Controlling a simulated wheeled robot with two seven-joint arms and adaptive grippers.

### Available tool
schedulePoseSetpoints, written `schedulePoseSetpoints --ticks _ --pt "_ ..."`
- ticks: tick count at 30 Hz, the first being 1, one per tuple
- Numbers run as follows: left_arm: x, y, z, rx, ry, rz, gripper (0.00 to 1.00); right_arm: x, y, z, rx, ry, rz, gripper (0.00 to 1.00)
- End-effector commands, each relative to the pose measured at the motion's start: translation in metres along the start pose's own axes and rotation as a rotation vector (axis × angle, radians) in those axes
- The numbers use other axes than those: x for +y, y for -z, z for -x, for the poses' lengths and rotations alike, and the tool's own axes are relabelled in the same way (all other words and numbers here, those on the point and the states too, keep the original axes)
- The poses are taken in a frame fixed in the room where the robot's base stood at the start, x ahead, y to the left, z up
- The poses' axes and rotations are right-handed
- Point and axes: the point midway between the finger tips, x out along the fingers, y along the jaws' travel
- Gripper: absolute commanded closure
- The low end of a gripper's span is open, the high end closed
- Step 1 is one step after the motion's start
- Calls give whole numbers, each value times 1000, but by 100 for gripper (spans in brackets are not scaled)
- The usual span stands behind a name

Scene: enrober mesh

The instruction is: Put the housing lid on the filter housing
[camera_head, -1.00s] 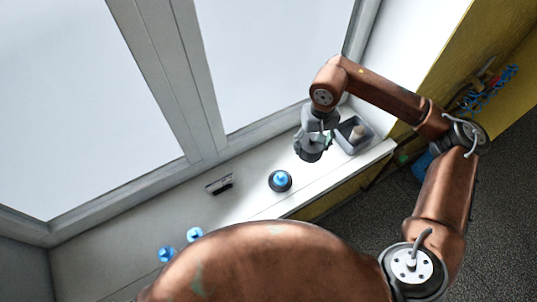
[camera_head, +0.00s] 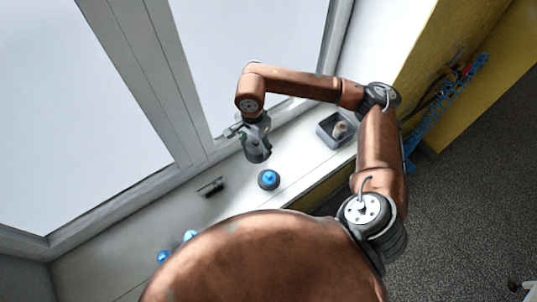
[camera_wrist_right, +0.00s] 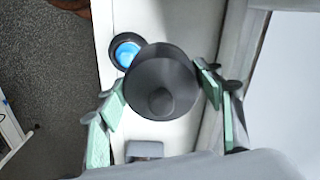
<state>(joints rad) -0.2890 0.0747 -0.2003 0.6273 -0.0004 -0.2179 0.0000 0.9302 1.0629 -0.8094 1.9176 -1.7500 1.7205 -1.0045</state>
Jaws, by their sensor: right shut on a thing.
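In the right wrist view the lid sits between the green-padded fingers (camera_wrist_right: 161,95). In the head view the lid (camera_head: 258,154) is above the white sill. The filter housing (camera_head: 269,180), a dark round body with a blue centre, stands on the sill just below the lid in the picture. It also shows in the right wrist view (camera_wrist_right: 117,56), partly covered by the lid. The lid appears apart from it. My left gripper is not in view.
A grey tray (camera_head: 325,137) with a beige object stands on the sill to the right. A small black block (camera_head: 210,187) lies left of the housing. Two blue pieces (camera_head: 163,256) (camera_head: 190,235) are at the lower left. The window frame (camera_head: 195,155) runs behind the sill.

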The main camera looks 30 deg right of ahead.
Motion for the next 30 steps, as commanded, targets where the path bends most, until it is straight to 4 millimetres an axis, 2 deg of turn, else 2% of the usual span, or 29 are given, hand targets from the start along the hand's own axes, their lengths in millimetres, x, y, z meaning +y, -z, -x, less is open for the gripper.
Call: schedulePoseSetpoints --ticks 1,10,24,30 --pt "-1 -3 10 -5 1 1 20 3 0 3 -1 -2 -117 63" --pt "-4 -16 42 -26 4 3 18 20 -1 0 -1 -4 -868 63" --pt "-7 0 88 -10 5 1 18 49 -4 -3 0 -4 -2033 63" --pt "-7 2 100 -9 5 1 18 58 -4 -4 0 -4 -2385 63"
